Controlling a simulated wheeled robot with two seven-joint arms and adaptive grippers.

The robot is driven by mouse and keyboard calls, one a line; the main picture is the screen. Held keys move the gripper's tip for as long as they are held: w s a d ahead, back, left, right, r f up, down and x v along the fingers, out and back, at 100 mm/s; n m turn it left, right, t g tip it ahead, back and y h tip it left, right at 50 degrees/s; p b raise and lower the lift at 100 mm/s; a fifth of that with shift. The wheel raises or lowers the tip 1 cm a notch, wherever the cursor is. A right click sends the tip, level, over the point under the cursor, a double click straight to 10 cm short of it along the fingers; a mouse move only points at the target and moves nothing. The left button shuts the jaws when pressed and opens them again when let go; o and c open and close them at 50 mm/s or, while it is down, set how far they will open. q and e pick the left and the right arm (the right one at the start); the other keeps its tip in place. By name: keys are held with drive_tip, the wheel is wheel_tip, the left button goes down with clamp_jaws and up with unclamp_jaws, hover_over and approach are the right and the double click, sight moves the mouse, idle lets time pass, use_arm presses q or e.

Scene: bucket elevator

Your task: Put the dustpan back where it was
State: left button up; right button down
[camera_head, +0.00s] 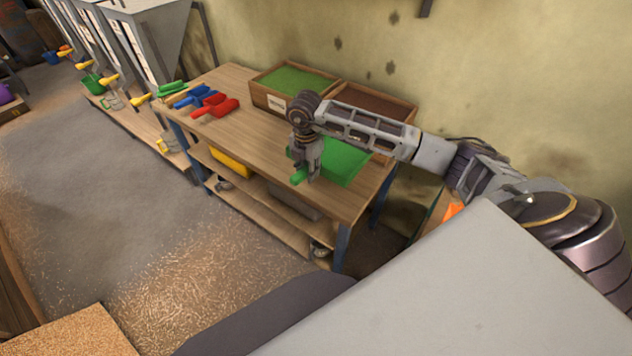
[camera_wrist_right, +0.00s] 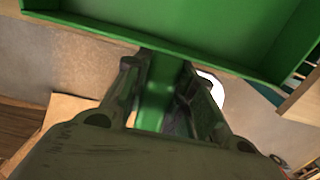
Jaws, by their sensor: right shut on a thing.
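A green dustpan (camera_head: 345,163) is over the right part of the wooden workbench (camera_head: 240,125), its handle toward the bench's front edge. My right gripper (camera_head: 308,175) is shut on the dustpan's handle. In the right wrist view the fingers (camera_wrist_right: 165,95) close around the green handle (camera_wrist_right: 158,100), and the green pan (camera_wrist_right: 190,35) spreads beyond them. I cannot tell whether the pan touches the bench top. My left gripper is not in view.
Red (camera_head: 214,104) and blue (camera_head: 193,95) scoops lie at the bench's left end, beside a green one (camera_head: 172,88). Two wooden bins stand at the back, one with green contents (camera_head: 290,82), one with brown (camera_head: 375,104). A yellow container (camera_head: 231,163) sits on the lower shelf.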

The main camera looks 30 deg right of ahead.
sight(309, 194)
wheel_tip(309, 194, down, 4)
drive_tip(key=shift+r, duration=0.2)
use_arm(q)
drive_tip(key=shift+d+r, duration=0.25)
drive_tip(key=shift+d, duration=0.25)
use_arm(e)
drive_tip(key=shift+f, duration=0.65)
use_arm(q)
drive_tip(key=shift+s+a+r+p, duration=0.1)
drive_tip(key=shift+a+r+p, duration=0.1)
drive_tip(key=shift+p, duration=0.2)
use_arm(e)
drive_tip(key=shift+f, duration=1.9)
drive_tip(key=c, duration=1.2)
unclamp_jaws()
